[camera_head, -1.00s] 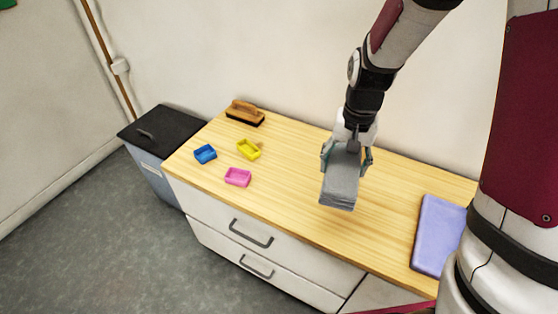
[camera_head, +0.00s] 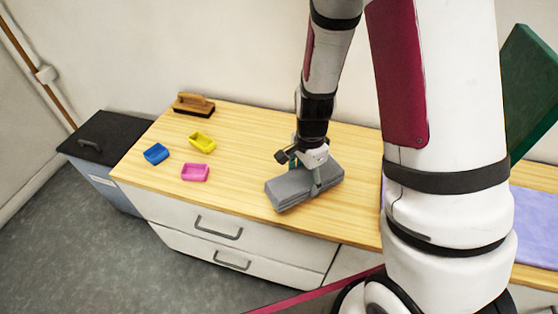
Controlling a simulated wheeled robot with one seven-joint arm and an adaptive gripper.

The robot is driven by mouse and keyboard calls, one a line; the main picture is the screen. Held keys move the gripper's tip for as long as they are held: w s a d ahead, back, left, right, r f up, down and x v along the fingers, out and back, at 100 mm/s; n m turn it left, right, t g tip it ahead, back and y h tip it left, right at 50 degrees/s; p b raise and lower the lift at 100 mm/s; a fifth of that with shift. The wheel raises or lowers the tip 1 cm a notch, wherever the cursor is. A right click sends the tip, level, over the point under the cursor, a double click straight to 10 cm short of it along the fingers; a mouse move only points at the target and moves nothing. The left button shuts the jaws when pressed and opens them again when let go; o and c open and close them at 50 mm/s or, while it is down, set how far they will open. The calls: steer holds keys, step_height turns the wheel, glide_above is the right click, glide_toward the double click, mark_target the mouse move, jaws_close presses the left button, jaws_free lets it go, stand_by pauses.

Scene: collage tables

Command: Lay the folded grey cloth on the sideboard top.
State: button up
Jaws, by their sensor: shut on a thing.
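The folded grey cloth (camera_head: 290,188) is at the front middle of the wooden sideboard top (camera_head: 240,140), lying nearly flat and turned at an angle. My gripper (camera_head: 314,176) comes down from above with its fingers around the cloth's middle, shut on it. The cloth's underside is hidden, so I cannot tell whether it touches the wood or hangs just above it.
A lilac folded cloth (camera_head: 540,220) lies on the right, partly behind my arm. A black-lidded bin (camera_head: 95,140) stands left of the sideboard.

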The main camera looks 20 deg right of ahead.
steer(key=w, duration=0.3)
steer(key=w+a, duration=0.1)
steer(key=w, duration=0.2)
steer(key=w+f, duration=0.1)
steer(key=w, duration=0.2)
steer(key=shift+a+b, duration=0.4)
steer(key=shift+w+f+b, duration=0.1)
steer(key=shift+f+b, duration=0.25)
steer(key=shift+f, duration=1.35)
steer(key=o, duration=1.2)
steer(key=shift+f, duration=0.15)
